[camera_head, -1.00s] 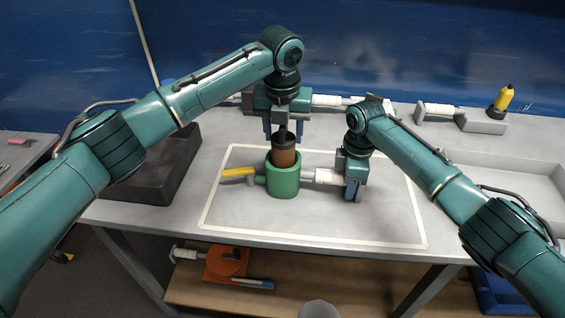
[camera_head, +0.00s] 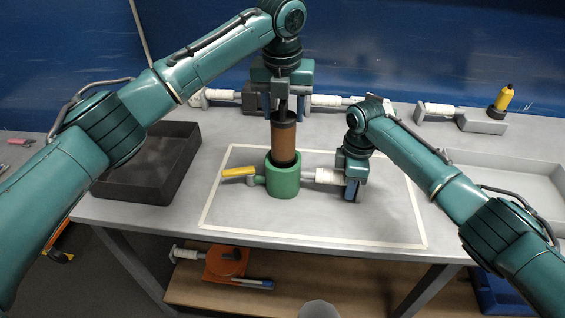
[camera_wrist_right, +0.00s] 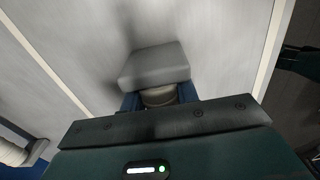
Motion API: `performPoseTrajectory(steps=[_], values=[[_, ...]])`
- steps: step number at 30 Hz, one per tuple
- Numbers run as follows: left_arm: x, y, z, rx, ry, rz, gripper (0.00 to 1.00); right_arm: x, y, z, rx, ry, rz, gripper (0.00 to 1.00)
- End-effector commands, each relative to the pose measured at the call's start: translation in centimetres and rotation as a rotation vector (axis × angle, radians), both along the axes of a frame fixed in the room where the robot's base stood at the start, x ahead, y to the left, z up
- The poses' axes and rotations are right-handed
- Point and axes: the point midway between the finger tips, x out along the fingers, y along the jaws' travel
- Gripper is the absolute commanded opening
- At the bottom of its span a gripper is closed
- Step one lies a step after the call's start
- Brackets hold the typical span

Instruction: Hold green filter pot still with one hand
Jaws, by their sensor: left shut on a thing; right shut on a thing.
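The green filter pot (camera_head: 284,182) stands upright on the table inside the taped rectangle. A yellow-handled lever (camera_head: 238,172) sticks out on its left, and a white handle (camera_head: 324,177) on its right. My right gripper (camera_head: 352,185) is shut on the white handle; in the right wrist view the grip itself (camera_wrist_right: 158,97) is mostly hidden. My left gripper (camera_head: 284,108) is above the pot, shut on the top of a brown cylinder (camera_head: 284,140) with a dark rim. The cylinder is upright, and its lower end is hidden inside the pot's mouth.
A dark empty tray (camera_head: 150,170) lies on the left of the table. A grey tray (camera_head: 500,175) is on the right. A lower shelf (camera_head: 320,285) holds an orange item (camera_head: 226,262).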

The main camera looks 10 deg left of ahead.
Motion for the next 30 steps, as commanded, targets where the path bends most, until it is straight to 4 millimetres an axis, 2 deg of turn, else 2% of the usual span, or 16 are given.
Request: performPoseTrajectory(steps=[7,8,16,25,30], values=[[0.0,0.0,0.1,-0.001,-0.001,0.000,0.18,0.0,0.0,0.0,0.000,-0.001,-0.001,0.00],[0.0,0.0,0.1,-0.001,-0.001,0.000,0.18,0.0,0.0,0.0,0.000,-0.001,-0.001,0.33],[0.0,0.0,0.1,-0.001,-0.001,0.000,0.18,0.0,0.0,0.0,0.000,0.000,0.000,0.55],[0.0,0.0,0.1,-0.001,-0.001,0.001,0.18,0.0,0.0,0.3,0.000,-0.001,0.000,0.56],[0.0,0.0,0.1,-0.001,-0.001,0.001,0.18,0.1,0.0,2.6,0.002,-0.004,0.001,0.56]])
